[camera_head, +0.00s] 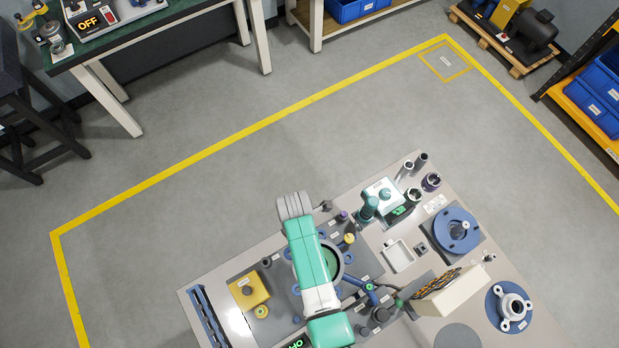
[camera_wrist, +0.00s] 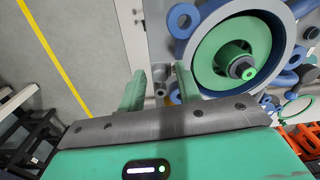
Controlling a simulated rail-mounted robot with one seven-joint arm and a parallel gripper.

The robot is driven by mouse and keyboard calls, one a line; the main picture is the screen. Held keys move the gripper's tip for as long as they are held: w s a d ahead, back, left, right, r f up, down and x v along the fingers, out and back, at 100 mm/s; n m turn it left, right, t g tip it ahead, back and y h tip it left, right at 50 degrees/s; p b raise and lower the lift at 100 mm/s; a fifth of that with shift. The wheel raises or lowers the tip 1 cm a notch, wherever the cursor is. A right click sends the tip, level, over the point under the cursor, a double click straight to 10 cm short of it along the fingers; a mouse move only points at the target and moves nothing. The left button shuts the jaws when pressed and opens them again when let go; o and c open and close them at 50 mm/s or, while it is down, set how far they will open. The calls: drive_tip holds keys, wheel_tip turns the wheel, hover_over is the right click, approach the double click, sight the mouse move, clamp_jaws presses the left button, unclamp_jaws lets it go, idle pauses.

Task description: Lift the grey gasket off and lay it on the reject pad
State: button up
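My gripper (camera_wrist: 160,80) is open, with two green fingers apart and nothing between them in the wrist view. Beside the fingers, to the right, is a round fixture with a grey-blue outer ring (camera_wrist: 283,30) around a green disc (camera_wrist: 222,45) with a dark nut at its centre. The same round fixture (camera_head: 345,262) shows partly behind my arm in the head view. I cannot tell for sure which ring is the grey gasket. A plain grey round patch (camera_head: 457,337) lies at the table's front; I cannot read whether it is the reject pad.
A yellow block (camera_head: 249,290) stands left of the fixture. To the right are a white tray (camera_head: 398,255), a blue disc (camera_head: 456,231), a cream box (camera_head: 450,292) and a blue flange (camera_head: 509,306). A teal-topped device (camera_head: 384,197) stands at the back.

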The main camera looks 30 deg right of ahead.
clamp_jaws()
